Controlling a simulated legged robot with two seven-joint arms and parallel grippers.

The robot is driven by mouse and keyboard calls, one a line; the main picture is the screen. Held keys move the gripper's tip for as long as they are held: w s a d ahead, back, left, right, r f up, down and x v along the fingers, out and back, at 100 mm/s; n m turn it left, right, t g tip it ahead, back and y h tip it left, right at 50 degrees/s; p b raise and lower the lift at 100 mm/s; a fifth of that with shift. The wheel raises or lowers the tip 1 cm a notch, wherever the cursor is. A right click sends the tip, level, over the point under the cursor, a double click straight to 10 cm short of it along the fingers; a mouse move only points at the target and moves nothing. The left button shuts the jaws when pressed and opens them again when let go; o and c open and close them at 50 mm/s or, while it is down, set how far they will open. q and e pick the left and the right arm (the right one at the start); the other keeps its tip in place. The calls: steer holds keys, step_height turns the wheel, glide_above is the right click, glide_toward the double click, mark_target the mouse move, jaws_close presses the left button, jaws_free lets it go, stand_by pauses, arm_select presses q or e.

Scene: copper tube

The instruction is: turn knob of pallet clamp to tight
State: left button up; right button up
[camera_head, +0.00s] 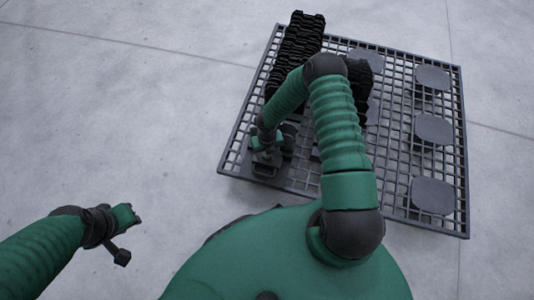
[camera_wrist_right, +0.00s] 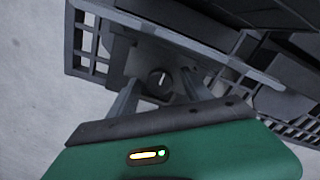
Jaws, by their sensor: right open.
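The clamp knob (camera_wrist_right: 158,80) is a small round dark disc with a light pointer line, set in a dark block under a grey plate edge in the right wrist view. The pointer stands close to upright in that picture, leaning slightly right. My right gripper (camera_wrist_right: 160,84) is open, with one finger on each side of the knob and visible gaps. I cannot tell how far the fingertips are in depth from it. In the head view, my right gripper (camera_head: 265,166) is at the pallet's near left corner; the knob is hidden there.
The dark grid pallet (camera_head: 398,200) lies on a grey concrete floor (camera_head: 120,110). Black ridged stacks (camera_head: 295,45) stand on its left half. Several flat rounded plates (camera_head: 433,129) sit on its right and far parts. Floor left of the pallet is clear.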

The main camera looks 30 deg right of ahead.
steer(key=shift+c, duration=0.4)
jaws_close()
